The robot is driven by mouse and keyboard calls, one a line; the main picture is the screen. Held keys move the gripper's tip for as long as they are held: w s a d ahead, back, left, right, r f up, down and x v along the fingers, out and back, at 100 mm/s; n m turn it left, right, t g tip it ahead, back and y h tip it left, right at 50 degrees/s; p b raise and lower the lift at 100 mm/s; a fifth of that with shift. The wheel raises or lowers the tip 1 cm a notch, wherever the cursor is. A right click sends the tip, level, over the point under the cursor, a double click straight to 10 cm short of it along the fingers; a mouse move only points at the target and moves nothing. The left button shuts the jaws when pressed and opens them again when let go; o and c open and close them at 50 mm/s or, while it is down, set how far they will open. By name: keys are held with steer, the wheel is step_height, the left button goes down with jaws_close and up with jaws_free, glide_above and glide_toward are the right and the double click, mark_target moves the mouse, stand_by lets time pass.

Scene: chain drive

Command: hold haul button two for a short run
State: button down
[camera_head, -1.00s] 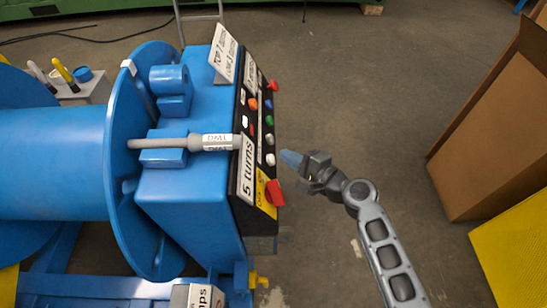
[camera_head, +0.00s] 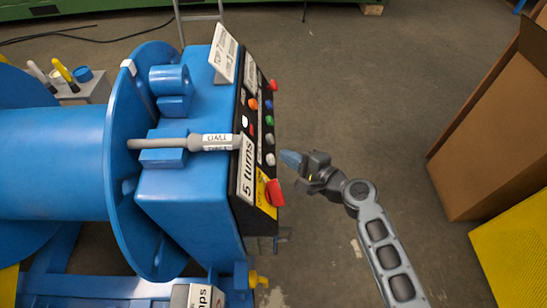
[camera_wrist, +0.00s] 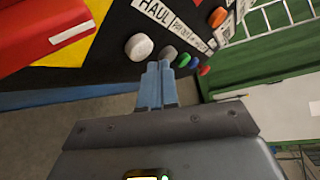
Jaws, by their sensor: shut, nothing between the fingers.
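The black control panel (camera_head: 246,192) on the blue machine carries a row of coloured buttons. In the wrist view a large white button (camera_wrist: 139,47) is beside a grey button (camera_wrist: 169,53), with green (camera_wrist: 183,60), blue (camera_wrist: 193,63) and red (camera_wrist: 205,70) ones beyond. A "HAUL" label (camera_wrist: 155,10) sits above them. My gripper (camera_head: 284,157) is shut and empty, its blue fingers pointing at the panel near the lowest pale button (camera_head: 270,159). In the wrist view the fingertips (camera_wrist: 157,66) overlap the area just below the grey button; I cannot tell if they touch it. No button number is readable.
The blue drum (camera_head: 50,165) and a grey shaft (camera_head: 160,143) are left of the panel. A brown box (camera_head: 480,150) stands right.

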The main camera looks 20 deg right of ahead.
steer(key=shift+w+a+f, duration=0.1)
steer(key=shift+a+f, duration=0.05)
steer(key=shift+a, duration=0.15)
steer(key=shift+w+a+f+b, duration=0.15)
steer(key=shift+a+f+b, duration=0.15)
steer(key=shift+a, duration=0.2)
stand_by(2.5)
steer(key=shift+d+r, duration=0.1)
stand_by(1.6)
steer(key=shift+s+d+r, duration=0.25)
steer(key=shift+d+r, duration=0.15)
steer(key=shift+d, duration=0.35)
steer(key=d, duration=0.1)
steer(key=s+d+r+p, duration=0.1)
steer(key=d, duration=0.1)
steer(key=d+r, duration=0.1)
steer(key=shift+s+d+r+p, duration=0.1)
steer(key=shift+s+d+p, duration=0.1)
steer(key=shift+p, duration=0.15)
steer(key=shift+a, duration=0.1)
stand_by(0.3)
